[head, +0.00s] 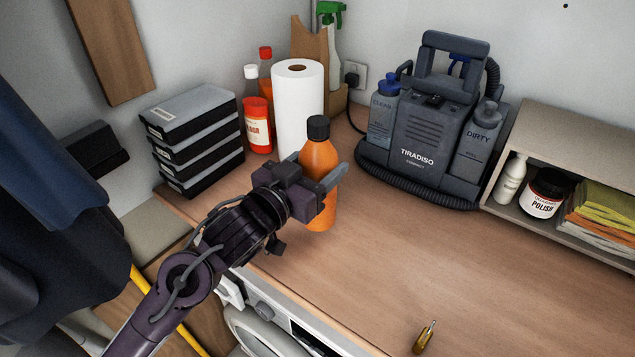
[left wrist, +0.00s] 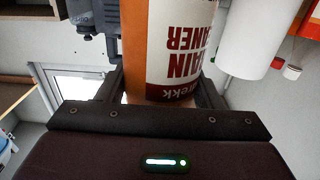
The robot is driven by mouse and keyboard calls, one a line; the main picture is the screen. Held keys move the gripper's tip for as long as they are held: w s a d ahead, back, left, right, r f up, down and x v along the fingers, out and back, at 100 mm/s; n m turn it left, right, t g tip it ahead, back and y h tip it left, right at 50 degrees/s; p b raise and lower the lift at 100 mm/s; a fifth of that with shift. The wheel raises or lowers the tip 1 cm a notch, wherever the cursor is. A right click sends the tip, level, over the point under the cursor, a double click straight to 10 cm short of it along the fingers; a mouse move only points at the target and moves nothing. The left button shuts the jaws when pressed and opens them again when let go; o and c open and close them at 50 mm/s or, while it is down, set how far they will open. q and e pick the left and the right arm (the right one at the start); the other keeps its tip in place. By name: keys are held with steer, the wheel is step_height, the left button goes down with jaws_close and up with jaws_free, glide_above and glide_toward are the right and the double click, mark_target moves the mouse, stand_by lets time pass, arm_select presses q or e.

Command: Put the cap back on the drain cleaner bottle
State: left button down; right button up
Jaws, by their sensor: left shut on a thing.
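The orange drain cleaner bottle (head: 319,158) stands upright on the wooden counter, near its front left edge. A black cap (head: 317,128) sits on top of its neck; I cannot tell whether it is screwed tight. My left gripper (head: 318,167) is shut on the upper body of the bottle, one finger on each side, below the cap. In the left wrist view the bottle's label (left wrist: 180,45) shows upside down between the fingers, and the cap is out of sight there. My right gripper is in neither view.
Stacked black cases (head: 195,140) are at left. A grey cleaning machine (head: 425,135) and a shelf (head: 570,125) are at right. A small brass item (head: 424,338) lies near the front; the counter's middle is clear.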

arm_select(q)
step_height(320, 180, down, 3)
steer(key=shift+f+p, duration=0.15)
steer(key=shift+p, duration=0.15)
steer(key=shift+f, duration=0.4)
steer(key=shift+f, duration=0.15)
steer(key=c, duration=0.7)
jaws_free()
steer(key=shift+f, duration=0.1)
steer(key=o, duration=0.3)
